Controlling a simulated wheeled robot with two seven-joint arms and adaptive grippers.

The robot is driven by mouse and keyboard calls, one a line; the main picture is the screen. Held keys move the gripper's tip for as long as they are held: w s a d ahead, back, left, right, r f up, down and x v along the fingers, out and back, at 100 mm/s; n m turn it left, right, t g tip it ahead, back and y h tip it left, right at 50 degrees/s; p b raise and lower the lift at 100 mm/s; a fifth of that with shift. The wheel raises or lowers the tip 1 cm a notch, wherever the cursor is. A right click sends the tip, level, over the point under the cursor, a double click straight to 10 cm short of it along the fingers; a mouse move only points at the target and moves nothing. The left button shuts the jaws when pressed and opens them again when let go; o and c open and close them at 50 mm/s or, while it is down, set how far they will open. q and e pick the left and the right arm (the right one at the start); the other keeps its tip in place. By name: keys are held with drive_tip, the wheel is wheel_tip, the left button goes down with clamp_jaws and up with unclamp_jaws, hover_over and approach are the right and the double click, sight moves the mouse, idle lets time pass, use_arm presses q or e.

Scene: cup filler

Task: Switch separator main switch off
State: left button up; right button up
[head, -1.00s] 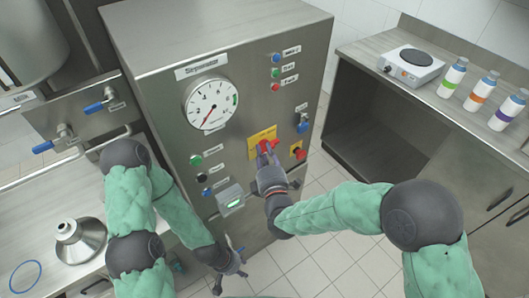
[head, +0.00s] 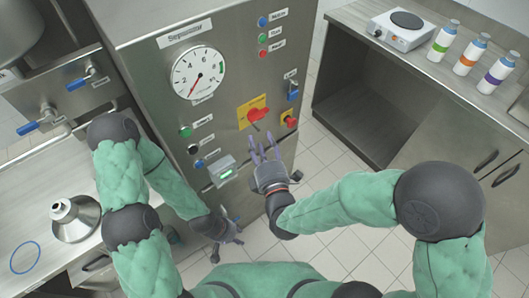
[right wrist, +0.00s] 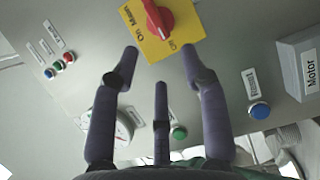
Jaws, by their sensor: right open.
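The main switch is a red rotary knob (head: 257,115) on a yellow plate (head: 243,119) on the front of the steel separator cabinet. In the right wrist view the knob (right wrist: 158,18) is at the top, its lower end pointing between the printed words, closer to the right-hand one. My right gripper (head: 264,154) is open and empty, just below and apart from the knob. Its three spread fingers (right wrist: 161,75) point towards the plate. My left gripper (head: 231,228) hangs low in front of the cabinet, fingers spread, holding nothing visible.
A red emergency-style button (head: 289,121) and a blue-marked device (head: 293,90) sit right of the plate. Green and dark buttons and a small display box (head: 222,170) are at left and below. A gauge (head: 198,73) is above. Counters flank the cabinet.

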drive_tip(key=v, duration=0.3)
drive_tip(key=shift+s, duration=0.25)
idle(0.4)
